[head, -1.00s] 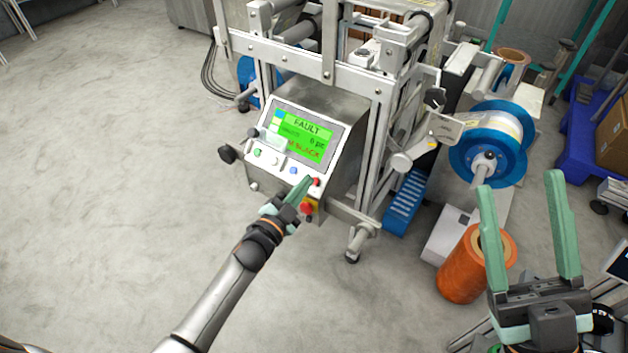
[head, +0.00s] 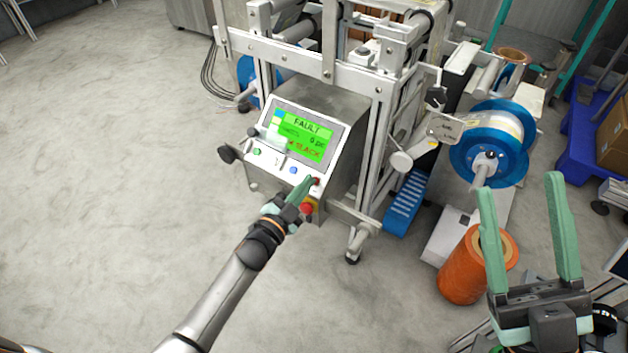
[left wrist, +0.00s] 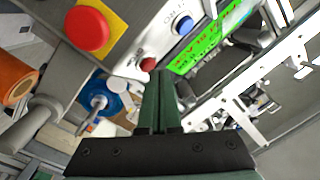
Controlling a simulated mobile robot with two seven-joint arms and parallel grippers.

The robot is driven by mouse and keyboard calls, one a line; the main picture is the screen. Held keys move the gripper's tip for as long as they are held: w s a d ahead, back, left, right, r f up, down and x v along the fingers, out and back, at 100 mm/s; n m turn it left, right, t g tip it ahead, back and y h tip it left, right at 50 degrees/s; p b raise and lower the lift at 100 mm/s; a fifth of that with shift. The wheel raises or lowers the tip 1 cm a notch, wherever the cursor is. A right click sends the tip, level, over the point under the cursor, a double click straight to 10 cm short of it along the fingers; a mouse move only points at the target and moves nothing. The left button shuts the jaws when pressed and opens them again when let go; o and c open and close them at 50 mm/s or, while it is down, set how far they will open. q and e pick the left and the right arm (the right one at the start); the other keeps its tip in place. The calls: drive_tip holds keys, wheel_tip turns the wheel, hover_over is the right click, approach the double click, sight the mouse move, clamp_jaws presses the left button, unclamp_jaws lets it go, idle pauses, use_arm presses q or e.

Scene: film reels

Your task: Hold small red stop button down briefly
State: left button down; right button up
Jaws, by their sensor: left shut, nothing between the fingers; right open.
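The small red stop button (head: 316,181) sits at the right end of the button row on the machine's panel. It also shows in the left wrist view (left wrist: 148,64), just beyond my fingertips. My left gripper (head: 308,183) is shut and empty, with its green tips at the red button. In the left wrist view the shut fingers (left wrist: 160,75) reach close to the button's edge; I cannot tell whether they touch or press it. My right gripper (head: 522,185) is open and empty at the right, away from the panel.
The screen (head: 305,133) above the buttons reads FAULT. A blue button (head: 293,170) is left of the red one. A large red emergency button (left wrist: 87,28) on a yellow plate is close by. An orange spool (head: 462,270) stands near my right gripper.

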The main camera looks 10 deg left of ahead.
use_arm(q)
drive_tip(key=shift+w+d+f+b, duration=0.1)
drive_tip(key=shift+w+f+b, duration=0.2)
drive_tip(key=shift+b, duration=0.05)
idle(0.3)
idle(1.3)
drive_tip(key=shift+s+a+r+p, duration=0.2)
drive_tip(key=shift+s+r+p, duration=0.4)
drive_tip(key=shift+p, duration=0.35)
drive_tip(key=s+r+p, duration=0.2)
drive_tip(key=p, duration=0.1)
drive_tip(key=s+a+r+p, duration=0.1)
drive_tip(key=p, duration=0.1)
drive_tip(key=shift+s+a+r, duration=0.1)
drive_tip(key=shift+s+r, duration=0.05)
drive_tip(key=shift+r, duration=0.15)
